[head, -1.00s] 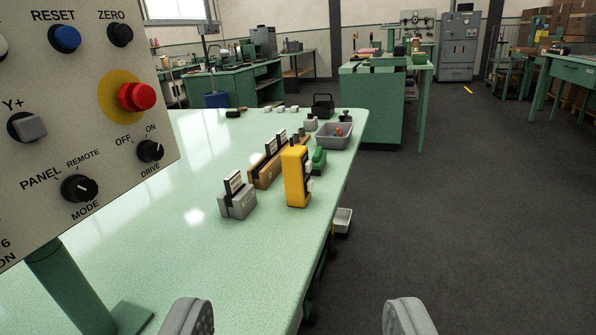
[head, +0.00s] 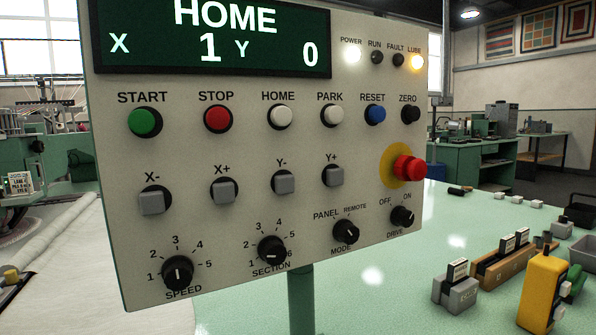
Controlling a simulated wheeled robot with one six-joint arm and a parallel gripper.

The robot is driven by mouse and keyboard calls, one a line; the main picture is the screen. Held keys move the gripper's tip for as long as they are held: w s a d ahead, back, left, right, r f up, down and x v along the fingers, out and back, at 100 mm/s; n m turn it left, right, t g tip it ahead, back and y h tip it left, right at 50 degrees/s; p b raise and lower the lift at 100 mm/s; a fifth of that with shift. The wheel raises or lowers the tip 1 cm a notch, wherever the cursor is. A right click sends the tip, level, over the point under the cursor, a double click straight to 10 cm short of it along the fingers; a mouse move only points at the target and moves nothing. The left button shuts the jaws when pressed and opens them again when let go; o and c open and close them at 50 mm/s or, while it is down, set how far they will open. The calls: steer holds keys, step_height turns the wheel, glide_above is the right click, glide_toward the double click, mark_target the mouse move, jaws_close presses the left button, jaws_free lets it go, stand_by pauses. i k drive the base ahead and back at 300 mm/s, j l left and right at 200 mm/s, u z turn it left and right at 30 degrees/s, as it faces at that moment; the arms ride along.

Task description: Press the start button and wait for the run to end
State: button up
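The control panel (head: 240,150) fills the middle of the head view on a green post (head: 301,300). The green START button (head: 145,122) is at its upper left, uncovered, beside the red STOP button (head: 218,118). The display (head: 212,40) reads HOME, X 1, Y 0. The POWER lamp (head: 353,55) glows white and the LUBE lamp (head: 417,62) glows amber. The RUN lamp (head: 376,57) and FAULT lamp (head: 397,60) are dark. My gripper is outside the view, so its opening and distance to the button are hidden.
A red emergency stop (head: 410,168) juts out at the panel's right. Below are the MODE (head: 346,231) and DRIVE (head: 402,216) knobs. A yellow device (head: 542,290) and a grey block (head: 456,291) stand on the green table (head: 385,290). White cloth (head: 60,245) lies left.

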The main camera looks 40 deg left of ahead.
mark_target(140, 121)
steer(key=j+u, duration=0.15)
steer(key=u, duration=1.2)
